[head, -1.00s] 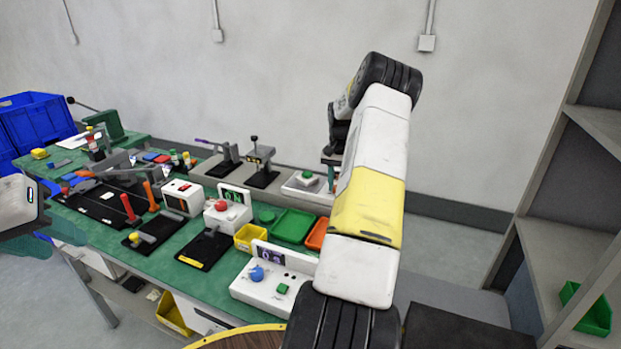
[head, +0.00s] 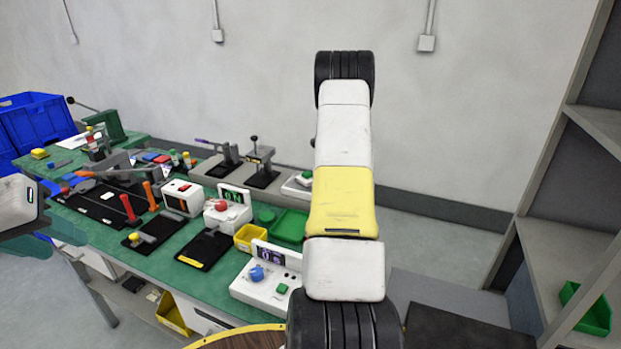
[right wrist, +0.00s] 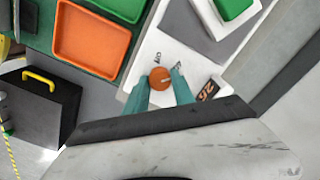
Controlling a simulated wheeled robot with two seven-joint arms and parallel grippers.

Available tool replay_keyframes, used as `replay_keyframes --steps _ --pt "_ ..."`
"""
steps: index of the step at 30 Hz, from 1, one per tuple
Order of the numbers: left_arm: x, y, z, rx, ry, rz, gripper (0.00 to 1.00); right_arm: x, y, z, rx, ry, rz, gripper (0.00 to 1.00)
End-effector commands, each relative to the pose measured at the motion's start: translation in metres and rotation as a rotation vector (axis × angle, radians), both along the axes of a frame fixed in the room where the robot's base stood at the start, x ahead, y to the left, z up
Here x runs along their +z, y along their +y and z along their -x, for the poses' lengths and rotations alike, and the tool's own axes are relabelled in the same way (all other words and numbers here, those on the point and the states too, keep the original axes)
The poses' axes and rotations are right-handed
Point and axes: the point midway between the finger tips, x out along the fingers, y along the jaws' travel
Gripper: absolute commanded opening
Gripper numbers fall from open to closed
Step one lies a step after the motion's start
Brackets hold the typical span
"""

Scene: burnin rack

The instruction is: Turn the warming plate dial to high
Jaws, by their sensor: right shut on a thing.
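In the right wrist view, an orange dial (right wrist: 160,78) with a dark pointer line sits on the white front panel (right wrist: 150,52) of the warming plate. My right gripper (right wrist: 164,82) has its two teal fingers on either side of the dial and is shut on it. Small dark marks are printed beside the dial, too small to read. A dark display (right wrist: 209,91) with orange digits lies right of it. In the head view, my right arm hides most of the warming plate (head: 295,188). My left gripper (head: 28,245) is at the left edge, partly cut off, away from the dial.
Beside the dial panel are an orange tray (right wrist: 90,42), a green tray (right wrist: 122,8) and a black case with a yellow handle (right wrist: 38,105). A green-topped white block (right wrist: 232,10) stands on the grey plate. A white box with a blue knob (head: 268,283) is on the green bench.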

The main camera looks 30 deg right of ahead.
Motion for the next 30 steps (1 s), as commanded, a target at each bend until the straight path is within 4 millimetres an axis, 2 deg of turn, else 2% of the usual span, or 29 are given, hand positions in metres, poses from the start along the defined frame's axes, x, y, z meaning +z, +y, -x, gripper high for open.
replay_keyframes --steps 18,30 --pt "0.0000 0.0000 0.0000 0.000 0.000 0.000 0.36 -0.0003 0.0005 -0.0009 -0.567 -0.001 0.001 0.00" --pt "0.0000 0.0000 0.0000 0.000 0.000 0.000 0.36 -0.0001 0.0008 -0.0012 -0.798 -0.002 -0.001 0.00"
